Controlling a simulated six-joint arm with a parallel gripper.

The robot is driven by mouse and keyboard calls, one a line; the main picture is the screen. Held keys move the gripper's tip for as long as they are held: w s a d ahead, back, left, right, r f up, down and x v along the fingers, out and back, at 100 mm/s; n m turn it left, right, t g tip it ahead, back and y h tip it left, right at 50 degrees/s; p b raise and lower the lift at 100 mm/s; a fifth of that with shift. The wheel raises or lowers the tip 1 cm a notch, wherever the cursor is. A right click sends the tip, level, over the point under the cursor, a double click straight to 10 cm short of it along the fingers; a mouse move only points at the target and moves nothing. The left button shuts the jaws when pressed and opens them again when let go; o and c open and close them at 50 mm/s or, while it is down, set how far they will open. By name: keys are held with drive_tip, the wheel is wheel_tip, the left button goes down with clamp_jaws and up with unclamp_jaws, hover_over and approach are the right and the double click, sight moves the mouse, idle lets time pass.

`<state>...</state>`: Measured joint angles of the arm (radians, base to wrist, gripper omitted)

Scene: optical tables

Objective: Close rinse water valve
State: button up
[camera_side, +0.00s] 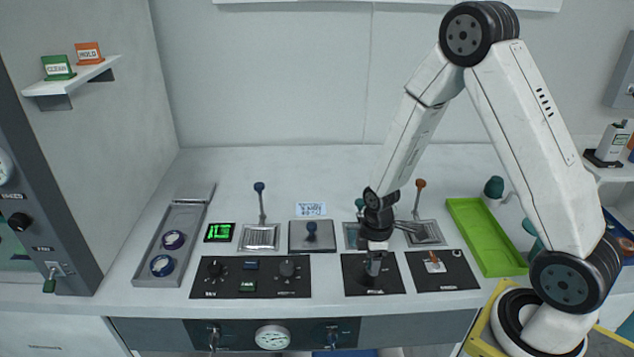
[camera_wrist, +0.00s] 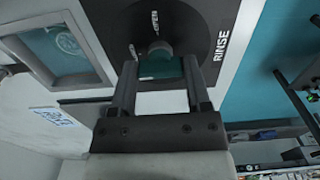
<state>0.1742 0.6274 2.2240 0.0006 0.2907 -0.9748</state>
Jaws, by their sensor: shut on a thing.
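The rinse valve's black panel (camera_side: 392,285) lies on the white bench, and in the wrist view its dark plate (camera_wrist: 205,22) reads RINSE, with an OPEN mark near the stem. The valve handle (camera_wrist: 160,66) is a teal bar on a metal stem. My gripper (camera_wrist: 160,88) is shut on this handle, one finger on each side. In the side view my gripper (camera_side: 374,264) points down over the panel and hides most of the handle. How far the valve is turned I cannot tell.
A panel with a red-tipped switch (camera_side: 434,264) lies close on the right. An orange-knobbed lever (camera_side: 419,198) and a blue-knobbed lever (camera_side: 260,202) stand behind. A knob panel (camera_side: 250,277) is to the left, a green tray (camera_side: 484,236) to the right.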

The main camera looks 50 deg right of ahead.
drive_tip(key=o, duration=1.3)
drive_tip(key=shift+r, duration=0.2)
drive_tip(key=shift+r, duration=3.7)
drive_tip(key=shift+s+a+r+m, duration=0.25)
drive_tip(key=shift+a+r+m, duration=0.25)
drive_tip(key=shift+r+m, duration=0.1)
drive_tip(key=shift+s+a+r+m+t, duration=0.45)
drive_tip(key=shift+s+a+r+m, duration=0.3)
drive_tip(key=shift+m, duration=0.6)
drive_tip(key=shift+s+a+r+m+t, duration=0.4)
drive_tip(key=shift+s+a+r+m, duration=0.4)
drive_tip(key=shift+m, duration=0.5)
drive_tip(key=shift+s+a+r+m+t, duration=0.55)
drive_tip(key=shift+a+m, duration=0.3)
drive_tip(key=shift+m, duration=0.5)
